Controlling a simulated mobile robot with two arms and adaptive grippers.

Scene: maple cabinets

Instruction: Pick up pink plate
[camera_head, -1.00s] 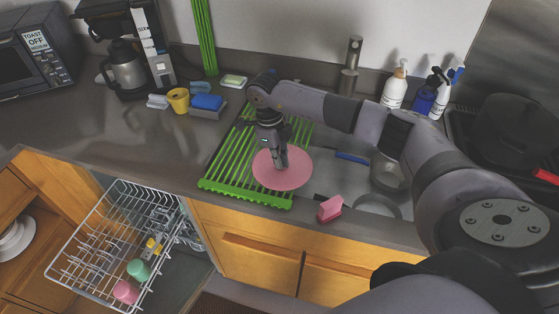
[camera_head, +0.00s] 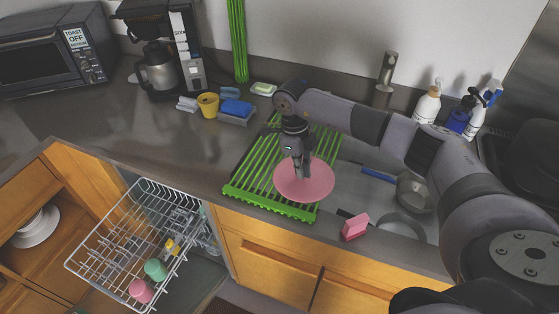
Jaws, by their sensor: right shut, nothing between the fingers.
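The pink plate (camera_head: 312,190) lies on the green drying rack (camera_head: 240,186), near the rack's right front corner at the sink's edge. My right gripper (camera_head: 301,176) points down over the plate's upper left part, with its fingertips at or just above the surface. It is shut with nothing between the fingers. Whether the fingertips touch the plate cannot be told. The gripper and wrist hide a part of the plate's far side. My left gripper is not in view.
The sink holds a pan (camera_head: 413,192) and a blue-handled utensil (camera_head: 378,175). A pink sponge (camera_head: 355,227) stands on the front edge. Soap bottles (camera_head: 427,104) stand behind. The open dishwasher rack (camera_head: 112,259) holds cups.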

